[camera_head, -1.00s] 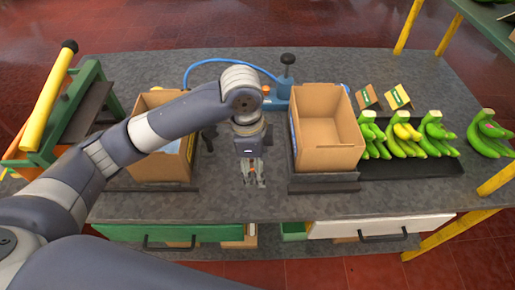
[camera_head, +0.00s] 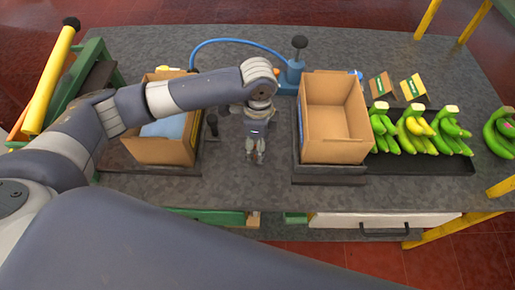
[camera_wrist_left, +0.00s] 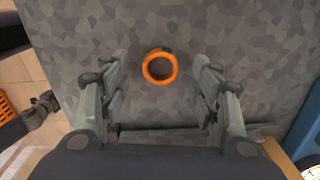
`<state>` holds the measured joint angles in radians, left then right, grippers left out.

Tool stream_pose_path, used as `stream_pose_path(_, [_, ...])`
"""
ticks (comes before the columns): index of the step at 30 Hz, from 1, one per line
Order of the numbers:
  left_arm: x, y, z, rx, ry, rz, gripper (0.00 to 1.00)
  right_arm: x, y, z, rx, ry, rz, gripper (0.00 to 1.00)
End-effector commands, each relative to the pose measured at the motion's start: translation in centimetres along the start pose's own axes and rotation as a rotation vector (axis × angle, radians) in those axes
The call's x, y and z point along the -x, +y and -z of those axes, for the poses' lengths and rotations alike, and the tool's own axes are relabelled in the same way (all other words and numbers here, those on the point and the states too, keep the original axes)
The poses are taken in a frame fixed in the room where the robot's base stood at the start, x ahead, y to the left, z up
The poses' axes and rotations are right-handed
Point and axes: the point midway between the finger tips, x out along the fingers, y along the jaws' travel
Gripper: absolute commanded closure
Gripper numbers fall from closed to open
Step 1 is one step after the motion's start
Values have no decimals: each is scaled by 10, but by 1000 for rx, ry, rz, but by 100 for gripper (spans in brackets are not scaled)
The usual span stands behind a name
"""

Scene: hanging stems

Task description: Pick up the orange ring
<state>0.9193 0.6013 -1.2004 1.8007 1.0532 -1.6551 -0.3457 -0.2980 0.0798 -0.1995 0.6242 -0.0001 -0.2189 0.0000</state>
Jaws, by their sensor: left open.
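The orange ring (camera_wrist_left: 147,68) lies flat on the grey speckled worktop in the left wrist view, just beyond and between my left fingertips. My left gripper (camera_wrist_left: 160,62) is open, with one finger on each side of the ring and apart from it. In the head view my left gripper (camera_head: 256,158) points down over the worktop between the two cardboard boxes. The ring cannot be made out there, hidden by the gripper. My right gripper is not in view.
An open cardboard box (camera_head: 336,149) stands right of the gripper, and another box (camera_head: 160,151) with blue contents stands left. A blue device with a hose (camera_head: 296,68) is behind. Several green banana bunches (camera_head: 415,134) lie at the right. The worktop (camera_head: 240,190) in front is clear.

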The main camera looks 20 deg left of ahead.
Motion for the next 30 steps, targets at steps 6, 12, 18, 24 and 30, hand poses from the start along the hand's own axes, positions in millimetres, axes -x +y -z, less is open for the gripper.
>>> stream_pose_path(6, [-17,0,0,0,0,1,43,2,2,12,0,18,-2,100])
stream_pose_path(12, [-18,0,0,0,0,2,45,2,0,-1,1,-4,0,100])
stream_pose_path(18, [-17,0,0,-1,1,2,77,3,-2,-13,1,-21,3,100])
stream_pose_path(24, [-17,0,0,-1,1,2,77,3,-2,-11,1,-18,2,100])
stream_pose_path(30, [-15,0,0,-1,1,3,77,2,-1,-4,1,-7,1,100])
